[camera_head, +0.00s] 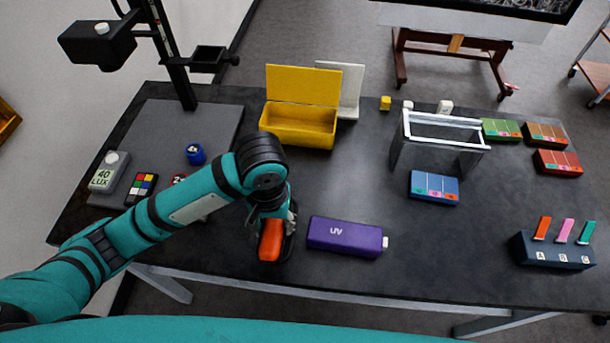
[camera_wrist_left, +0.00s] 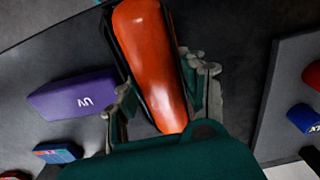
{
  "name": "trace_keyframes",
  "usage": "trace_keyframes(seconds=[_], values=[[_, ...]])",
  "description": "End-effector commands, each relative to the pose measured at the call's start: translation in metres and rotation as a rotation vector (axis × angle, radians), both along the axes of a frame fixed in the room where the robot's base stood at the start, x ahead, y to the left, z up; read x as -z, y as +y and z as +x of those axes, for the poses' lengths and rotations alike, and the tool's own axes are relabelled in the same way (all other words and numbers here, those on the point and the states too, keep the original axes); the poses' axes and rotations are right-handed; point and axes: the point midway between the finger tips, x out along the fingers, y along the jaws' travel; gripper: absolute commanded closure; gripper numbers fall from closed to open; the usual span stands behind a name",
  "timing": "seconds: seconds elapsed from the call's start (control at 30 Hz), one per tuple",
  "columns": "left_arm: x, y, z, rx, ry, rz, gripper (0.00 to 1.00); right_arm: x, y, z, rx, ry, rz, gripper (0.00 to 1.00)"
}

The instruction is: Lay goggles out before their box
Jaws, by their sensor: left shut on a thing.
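The goggles, with an orange lens and a black frame (camera_head: 271,241), are at the front of the black table, left of its middle. My left gripper (camera_head: 270,212) is shut on them from above, its fingers on either side. In the left wrist view the goggles (camera_wrist_left: 150,50) lie lengthwise between the two fingers (camera_wrist_left: 164,92). I cannot tell whether they touch the table. The yellow box (camera_head: 297,124) stands open and empty at the back, its lid raised, well behind the goggles. My right gripper is not in view.
A purple UV case (camera_head: 344,237) lies just right of the goggles. A grey copy-stand board (camera_head: 176,125) with a blue jar (camera_head: 195,154) is at the left. A clear white-rimmed case (camera_head: 440,130) stands right of centre. The tabletop between the yellow box and purple case is clear.

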Motion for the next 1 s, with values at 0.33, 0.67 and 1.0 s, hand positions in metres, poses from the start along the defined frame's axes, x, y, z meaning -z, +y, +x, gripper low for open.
trace_keyframes(seconds=[0.33,0.67,1.0], values=[[0.003,0.024,0.061,-0.009,-0.001,0.004,0.91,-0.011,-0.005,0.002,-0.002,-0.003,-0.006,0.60],[0.011,0.050,0.131,-0.006,0.000,0.001,0.91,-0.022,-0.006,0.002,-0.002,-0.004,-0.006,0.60],[0.030,0.058,0.149,-0.003,0.004,0.001,0.91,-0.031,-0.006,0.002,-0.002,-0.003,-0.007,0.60]])
